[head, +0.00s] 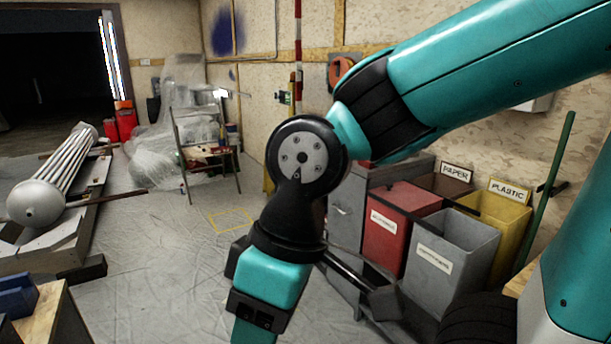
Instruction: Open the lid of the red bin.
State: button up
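The red bin (386,236) stands right of centre among a group of bins, with a white label on its front. Its top shows as a flat red surface (406,197), which looks like a shut lid. My teal and black arm crosses in front of the bins from the upper right and bends down at a black joint left of the red bin. The arm's lower link leaves the picture at the bottom edge, so my gripper is out of view.
An open grey bin (450,262) stands right of the red one; a yellow PLASTIC bin (496,215) and brown PAPER bin (443,183) stand behind. A dark rod with a block end (385,303) shows low in front. The sheeted floor (165,260) left of my arm is clear.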

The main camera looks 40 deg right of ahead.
aim_at(410, 197)
jog(key=u, duration=0.05)
jog(key=i, duration=1.5)
jog(key=z, duration=0.65)
jog(key=i, duration=0.8)
jog(key=z, duration=1.6)
jog(key=i, duration=0.65)
jog(key=z, duration=0.5)
